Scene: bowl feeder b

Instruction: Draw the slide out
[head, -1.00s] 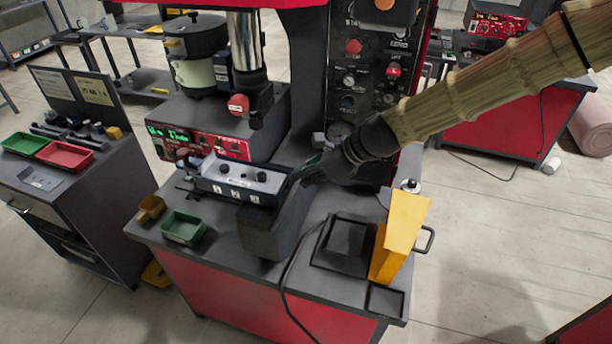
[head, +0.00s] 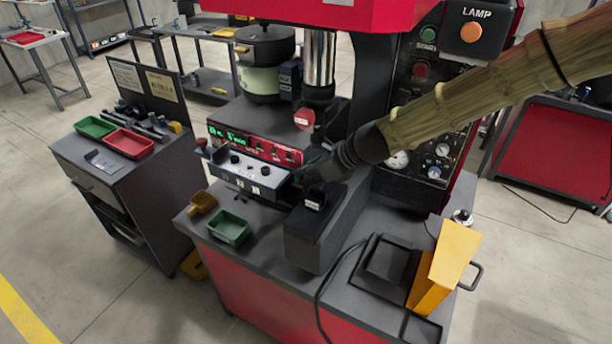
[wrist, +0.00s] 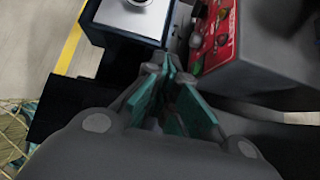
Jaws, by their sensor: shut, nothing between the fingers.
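The slide (head: 248,172) is a pale grey-topped unit with dark knobs and small number labels on its front. It projects to the left from a dark block (head: 318,240) on the red-sided bench. In the wrist view, a pale plate with a round knob (wrist: 135,12) at the top left appears to be its end. My gripper (head: 303,178) is at the right end of the slide, above the dark block. In the wrist view, the teal fingers (wrist: 170,72) are together and empty, close to the plate's lower right corner. I cannot tell whether they touch it.
The red control panel (head: 255,145) stands close behind the slide, with the bowl feeder (head: 265,65) above. A green tray (head: 229,228) and a yellow scoop (head: 201,204) lie in front. A yellow upright piece (head: 445,265) stands at right. A side cabinet (head: 130,175) is at left.

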